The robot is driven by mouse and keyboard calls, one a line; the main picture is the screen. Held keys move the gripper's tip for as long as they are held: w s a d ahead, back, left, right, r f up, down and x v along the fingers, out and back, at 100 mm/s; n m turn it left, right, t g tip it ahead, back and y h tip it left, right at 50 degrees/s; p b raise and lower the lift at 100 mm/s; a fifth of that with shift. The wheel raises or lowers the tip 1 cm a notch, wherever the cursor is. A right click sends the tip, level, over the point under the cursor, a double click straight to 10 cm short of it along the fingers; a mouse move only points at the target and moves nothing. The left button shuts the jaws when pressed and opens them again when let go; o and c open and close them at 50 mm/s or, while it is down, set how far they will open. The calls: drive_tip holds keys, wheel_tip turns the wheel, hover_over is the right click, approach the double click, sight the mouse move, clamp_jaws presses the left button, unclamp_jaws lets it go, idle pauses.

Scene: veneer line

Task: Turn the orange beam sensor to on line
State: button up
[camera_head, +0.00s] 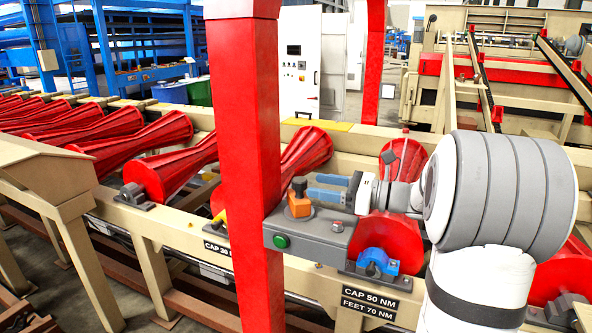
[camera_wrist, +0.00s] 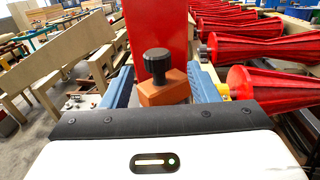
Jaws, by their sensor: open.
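The orange beam sensor (camera_head: 300,206) sits on a grey box (camera_head: 312,243) beside the red post (camera_head: 243,150). It has a dark round knob on top. In the wrist view the sensor (camera_wrist: 166,92) is a small orange block, skewed to my gripper, with a black knob (camera_wrist: 157,64). My gripper (camera_head: 318,187) is open, with blue fingers pointing at the sensor from the right in the head view. In the wrist view the fingers (camera_wrist: 160,82) lie either side of the sensor. I cannot tell whether they touch it. Any line mark is not visible.
The red post stands close behind the sensor from the wrist. A green button (camera_head: 281,241) is on the box's front. A blue bearing block (camera_head: 377,262) sits just right of the box. Red rollers (camera_head: 150,150) line the conveyor at left.

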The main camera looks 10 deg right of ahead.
sight(291, 195)
drive_tip(key=shift+w+a+r, duration=0.1)
drive_tip(key=shift+a, duration=0.25)
drive_tip(key=p+x, duration=0.2)
drive_tip(key=x, duration=0.5)
drive_tip(key=shift+a, duration=0.1)
drive_tip(key=c, duration=1)
